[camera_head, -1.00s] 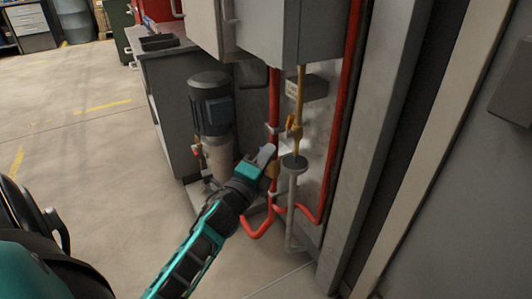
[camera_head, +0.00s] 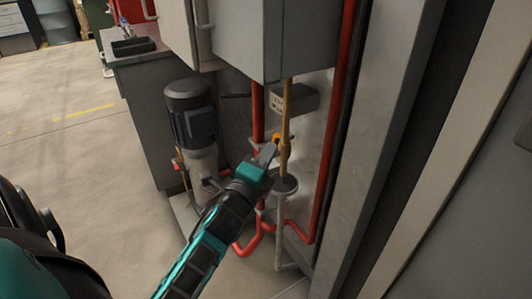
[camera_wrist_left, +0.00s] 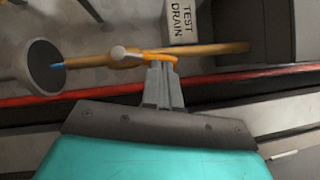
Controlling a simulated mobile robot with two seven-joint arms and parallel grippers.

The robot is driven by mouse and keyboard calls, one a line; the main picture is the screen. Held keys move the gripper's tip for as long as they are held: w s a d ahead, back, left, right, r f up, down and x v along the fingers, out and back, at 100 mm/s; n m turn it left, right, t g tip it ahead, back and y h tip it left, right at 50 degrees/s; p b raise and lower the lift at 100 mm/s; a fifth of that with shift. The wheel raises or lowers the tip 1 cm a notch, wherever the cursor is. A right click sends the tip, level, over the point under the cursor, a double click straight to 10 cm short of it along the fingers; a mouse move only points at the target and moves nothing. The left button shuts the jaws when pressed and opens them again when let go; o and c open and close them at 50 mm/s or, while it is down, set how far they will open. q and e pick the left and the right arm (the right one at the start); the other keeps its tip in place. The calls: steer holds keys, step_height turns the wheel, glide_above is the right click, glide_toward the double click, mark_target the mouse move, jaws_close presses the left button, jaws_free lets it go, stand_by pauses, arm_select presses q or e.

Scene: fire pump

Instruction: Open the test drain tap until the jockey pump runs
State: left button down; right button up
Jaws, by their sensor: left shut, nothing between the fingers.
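The test drain tap (camera_head: 284,142) sits on a vertical brass pipe below a grey cabinet. Its orange lever (camera_wrist_left: 160,56) also shows in the left wrist view, beside the brass pipe (camera_wrist_left: 215,48). My left gripper (camera_head: 268,152) is shut and empty, its fingertips at the lever and seemingly touching it. A short blue streak (camera_wrist_left: 58,66) shows between the pipe's end and the round drain funnel (camera_wrist_left: 40,68). The jockey pump (camera_head: 192,118), with a dark motor, stands at the left; I cannot tell whether it runs. My right gripper is out of view.
A grey box labelled TEST DRAIN (camera_wrist_left: 183,20) is beside the tap. Red pipes (camera_head: 328,150) run down behind and right of it. The grey cabinet (camera_head: 275,38) hangs above. Open floor (camera_head: 80,170) lies to the left.

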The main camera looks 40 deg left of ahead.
arm_select(q)
steer(key=shift+w+r, duration=0.1)
steer(key=shift+w, duration=0.2)
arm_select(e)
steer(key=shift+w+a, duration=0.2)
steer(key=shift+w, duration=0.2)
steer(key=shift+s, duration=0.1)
arm_select(q)
steer(key=n+p, duration=0.1)
steer(key=p, duration=0.2)
steer(key=a+n+g+p, duration=0.1)
steer(key=p, duration=0.1)
steer(key=n+g+p, duration=0.1)
steer(key=p, duration=0.2)
steer(key=shift+w+a+r+p, duration=0.25)
steer(key=shift+r+p, duration=0.05)
steer(key=shift+r, duration=0.1)
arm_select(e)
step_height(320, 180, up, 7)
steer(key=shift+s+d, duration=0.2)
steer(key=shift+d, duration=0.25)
arm_select(q)
steer(key=shift+s, duration=0.1)
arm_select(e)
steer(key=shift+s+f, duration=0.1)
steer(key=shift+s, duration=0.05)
